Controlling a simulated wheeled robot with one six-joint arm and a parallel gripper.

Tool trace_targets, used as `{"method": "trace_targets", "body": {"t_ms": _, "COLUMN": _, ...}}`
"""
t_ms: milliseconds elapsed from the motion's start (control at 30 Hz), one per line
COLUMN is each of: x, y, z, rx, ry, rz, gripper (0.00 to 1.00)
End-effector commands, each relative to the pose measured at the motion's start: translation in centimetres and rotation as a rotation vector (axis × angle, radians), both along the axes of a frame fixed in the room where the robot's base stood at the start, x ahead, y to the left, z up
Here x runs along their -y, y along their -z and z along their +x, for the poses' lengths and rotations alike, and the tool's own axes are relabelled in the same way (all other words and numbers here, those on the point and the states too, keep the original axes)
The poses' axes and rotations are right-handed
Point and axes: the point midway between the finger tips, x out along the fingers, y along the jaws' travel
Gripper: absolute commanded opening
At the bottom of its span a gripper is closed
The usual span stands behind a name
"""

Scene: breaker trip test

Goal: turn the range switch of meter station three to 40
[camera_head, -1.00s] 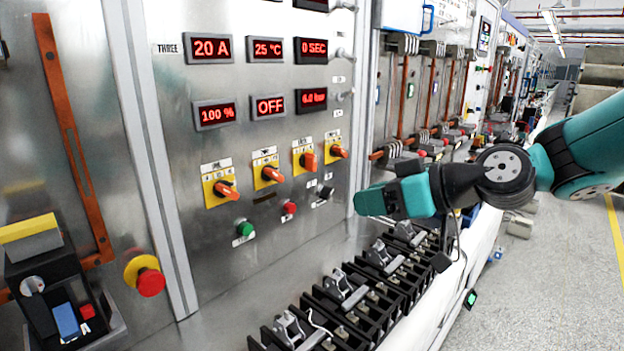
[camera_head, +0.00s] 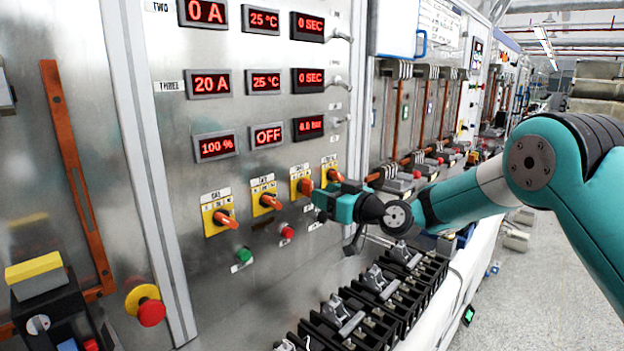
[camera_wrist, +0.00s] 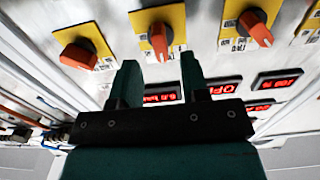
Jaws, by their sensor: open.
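The metal panel marked THREE (camera_head: 171,86) carries several orange rotary switches on yellow plates. The left one (camera_head: 223,219) and the second one (camera_head: 268,202) are clear in the head view; the third (camera_head: 304,185) and fourth (camera_head: 333,175) are near my gripper (camera_head: 322,197). The plate lettering is too small to tell which is the range switch. In the wrist view, my gripper (camera_wrist: 160,66) is open and empty, its fingers pointing at the panel. One orange knob (camera_wrist: 159,42) shows beyond the gap between the fingertips, apart from them. Other knobs lie either side.
Red displays above read 20 A (camera_head: 211,83), 100 % (camera_head: 216,146) and OFF (camera_head: 268,136). A green button (camera_head: 243,255) and red button (camera_head: 287,232) sit below. Black breaker blocks (camera_head: 345,318) line the bench. A red emergency button (camera_head: 151,312) is at lower left.

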Motion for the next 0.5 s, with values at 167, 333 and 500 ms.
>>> {"method": "trace_targets", "body": {"t_ms": 167, "x": -2.5, "y": -0.2, "z": 1.8, "rx": 0.001, "ry": -0.002, "rz": -0.001, "gripper": 0.41}}
{"method": "trace_targets", "body": {"t_ms": 333, "x": -3.5, "y": -0.1, "z": 2.7, "rx": -0.001, "ry": -0.001, "rz": -0.001, "gripper": 0.41}}
{"method": "trace_targets", "body": {"t_ms": 500, "x": -3.8, "y": 0.0, "z": 2.9, "rx": -0.001, "ry": -0.001, "rz": 0.001, "gripper": 0.41}}
